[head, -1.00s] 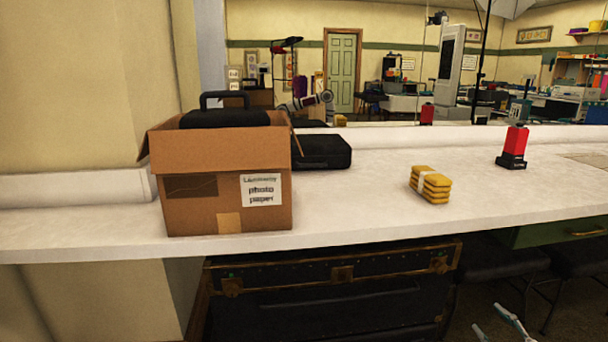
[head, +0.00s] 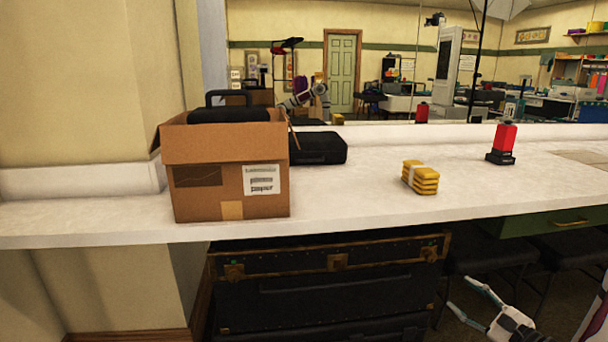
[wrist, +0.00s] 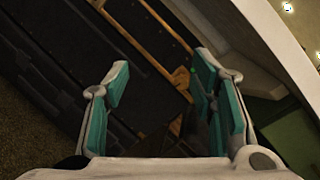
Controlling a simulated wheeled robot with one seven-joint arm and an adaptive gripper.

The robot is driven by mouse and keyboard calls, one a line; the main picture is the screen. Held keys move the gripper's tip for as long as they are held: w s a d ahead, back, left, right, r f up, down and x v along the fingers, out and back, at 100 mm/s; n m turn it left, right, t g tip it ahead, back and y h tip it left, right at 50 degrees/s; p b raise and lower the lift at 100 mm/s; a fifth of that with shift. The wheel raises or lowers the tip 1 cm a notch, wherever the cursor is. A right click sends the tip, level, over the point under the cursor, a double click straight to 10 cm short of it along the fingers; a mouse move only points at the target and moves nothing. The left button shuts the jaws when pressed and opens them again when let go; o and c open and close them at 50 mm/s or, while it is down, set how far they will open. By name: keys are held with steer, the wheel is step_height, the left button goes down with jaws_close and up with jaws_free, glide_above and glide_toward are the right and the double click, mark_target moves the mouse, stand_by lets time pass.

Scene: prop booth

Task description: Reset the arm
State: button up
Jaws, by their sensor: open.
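On the white counter (head: 350,190) stand an open cardboard box (head: 215,190) with a black case inside, a flat black case (head: 318,148), a strapped yellow stack (head: 421,178) and a red-and-black object (head: 502,144). The trunk (head: 320,290) sits below. A mirror backs the counter.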

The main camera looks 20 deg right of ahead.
steer(key=w+a+r+n+g+y, duration=0.25)
steer(key=a+r+n+y, duration=0.2)
steer(key=a, duration=0.45)
steer(key=w+a+r+n+g+y, duration=0.1)
steer(key=a+r+n+g+y, duration=0.25)
steer(key=a+r, duration=0.35)
steer(key=w+a+r+n+g+y, duration=0.15)
steer(key=a+r+n+y, duration=0.25)
steer(key=a, duration=0.6)
steer(key=s+a+r+n+g+h, duration=0.25)
steer(key=s+a+n+g, duration=0.25)
steer(key=s+a, duration=0.25)
steer(key=s+a+r+n+g+h, duration=0.1)
steer(key=s+a+r+n+g, duration=0.25)
steer(key=s+a+g, duration=0.35)
steer(key=s+d+f+n+t+h, duration=0.1)
steer(key=s+d+n+t+h, duration=0.1)
steer(key=s+n+h, duration=0.65)
steer(key=s+r+m+t+p, duration=0.1)
steer(key=s+r+t+p, duration=0.1)
steer(key=r+p, duration=1.3)
steer(key=s+r+t+p, duration=0.2)
steer(key=r+p, duration=1.3)
steer(key=r, duration=0.2)
steer(key=shift+s+d+m+h, duration=0.2)
steer(key=shift+d+m+h, duration=0.1)
steer(key=shift+d+m, duration=0.1)
